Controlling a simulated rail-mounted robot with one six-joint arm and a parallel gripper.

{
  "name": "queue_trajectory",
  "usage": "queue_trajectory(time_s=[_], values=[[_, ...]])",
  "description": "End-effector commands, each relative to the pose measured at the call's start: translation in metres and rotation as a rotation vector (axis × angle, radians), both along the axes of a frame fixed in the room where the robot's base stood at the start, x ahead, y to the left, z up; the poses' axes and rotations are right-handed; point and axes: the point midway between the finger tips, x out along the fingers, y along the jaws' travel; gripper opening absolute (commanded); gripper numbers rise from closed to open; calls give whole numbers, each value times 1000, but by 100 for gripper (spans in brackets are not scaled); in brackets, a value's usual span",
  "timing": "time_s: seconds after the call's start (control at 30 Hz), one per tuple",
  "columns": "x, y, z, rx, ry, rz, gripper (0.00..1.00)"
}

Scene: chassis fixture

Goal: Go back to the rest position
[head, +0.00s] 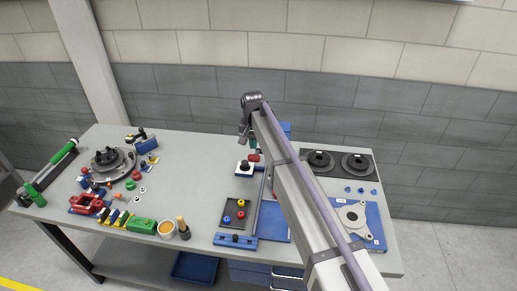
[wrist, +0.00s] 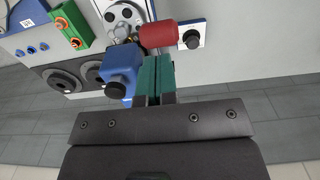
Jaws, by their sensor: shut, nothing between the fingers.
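My gripper (wrist: 155,78) shows in the wrist view with its two teal fingers pressed together and nothing held between them. In the head view the arm reaches out over the table, and my gripper (head: 256,144) hangs near the table's back edge, partly hidden by the arm. In the wrist view a red cylinder (wrist: 158,34) lies just beyond the fingertips, and a blue block with a black knob (wrist: 121,72) appears close beside them on the left. I cannot tell whether the fingers touch either one.
The grey table (head: 190,170) carries a round black fixture (head: 112,160) at left, a green block (head: 142,225), a black tray with coloured rings (head: 236,213) and black discs on a dark plate (head: 337,163). A blue plate with a metal part (head: 374,231) lies at right.

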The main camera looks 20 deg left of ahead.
Motion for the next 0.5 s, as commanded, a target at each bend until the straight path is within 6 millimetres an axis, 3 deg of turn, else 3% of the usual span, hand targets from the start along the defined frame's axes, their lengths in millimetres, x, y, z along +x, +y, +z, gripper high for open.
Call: queue_trajectory(time_s=[0.2,0.27,0.37,0.5], values=[[-1,-1,0,0,0,50,0],[-27,-18,0,0,0,113,0],[-71,-80,-14,-1,0,165,0],[-132,-203,-45,-1,0,153,0]])
